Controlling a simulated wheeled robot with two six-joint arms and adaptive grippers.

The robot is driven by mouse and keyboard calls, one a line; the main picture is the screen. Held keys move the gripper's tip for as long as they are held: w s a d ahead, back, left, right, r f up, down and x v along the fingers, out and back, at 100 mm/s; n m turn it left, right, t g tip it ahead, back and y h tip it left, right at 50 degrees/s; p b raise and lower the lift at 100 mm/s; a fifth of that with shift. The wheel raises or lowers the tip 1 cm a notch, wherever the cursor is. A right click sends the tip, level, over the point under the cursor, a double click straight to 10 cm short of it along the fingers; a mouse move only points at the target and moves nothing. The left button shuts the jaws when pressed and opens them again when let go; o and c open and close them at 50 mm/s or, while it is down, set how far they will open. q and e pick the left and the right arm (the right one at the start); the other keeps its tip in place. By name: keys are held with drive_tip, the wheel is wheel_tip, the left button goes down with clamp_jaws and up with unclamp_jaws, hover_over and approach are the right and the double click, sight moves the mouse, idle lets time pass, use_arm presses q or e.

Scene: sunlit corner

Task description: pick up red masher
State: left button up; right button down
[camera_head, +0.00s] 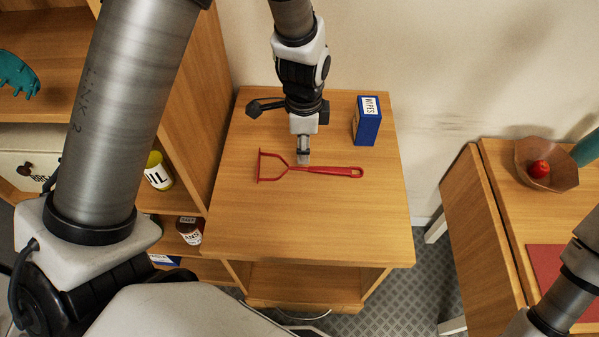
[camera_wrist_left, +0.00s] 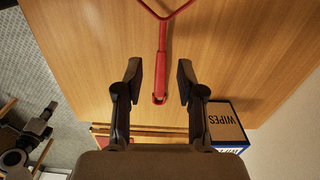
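The red masher (camera_head: 318,169) lies flat on the small wooden table (camera_head: 240,222), its wire head at the left and its handle pointing right. The fingers look apart from the handle. The exact height above the table is hard to tell.
A blue wipes box (camera_head: 367,121) stands behind the masher's handle end, at the back right of the table. Shelves (camera_head: 183,120) rise at the left. A second table at the right bears a brown bowl (camera_head: 547,163) holding a red fruit. The table's front is clear.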

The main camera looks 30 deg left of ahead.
sight(303, 167)
use_arm(q)
wheel_tip(303, 167, down, 7)
drive_tip(key=p, duration=0.2)
drive_tip(key=shift+w+p, duration=0.1)
drive_tip(key=shift+p, duration=0.3)
drive_tip(key=shift+w+a+f, duration=0.1)
drive_tip(key=shift+f, duration=0.2)
drive_tip(key=shift+r, duration=0.1)
clamp_jaws()
